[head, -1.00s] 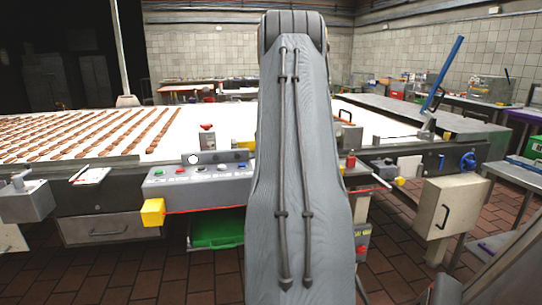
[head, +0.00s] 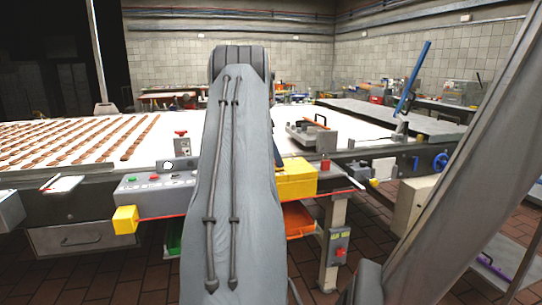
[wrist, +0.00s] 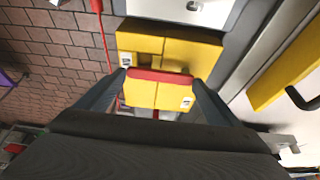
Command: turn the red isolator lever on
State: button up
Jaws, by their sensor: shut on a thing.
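In the wrist view a red lever (wrist: 160,76) lies crosswise over a yellow isolator box (wrist: 175,48). My gripper (wrist: 161,78) has one finger at each end of the lever and is shut on it. In the head view a yellow box (head: 297,180) shows just right of my arm, on the front of the long machine; it looks like the same box. My gripper and the lever are hidden behind my arm in the head view.
The white conveyor (head: 60,135) carries rows of brown pieces. A control panel (head: 150,180) with a yellow end stands left of my arm. A grey switch box (head: 338,245) hangs on a post below right. A blue handwheel (head: 440,162) is farther right. Brick floor is open in front.

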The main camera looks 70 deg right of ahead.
jog(key=o, duration=1.4)
jog(key=shift+b+v, duration=0.4)
jog(key=shift+v, duration=3.55)
jog(key=shift+d, duration=0.1)
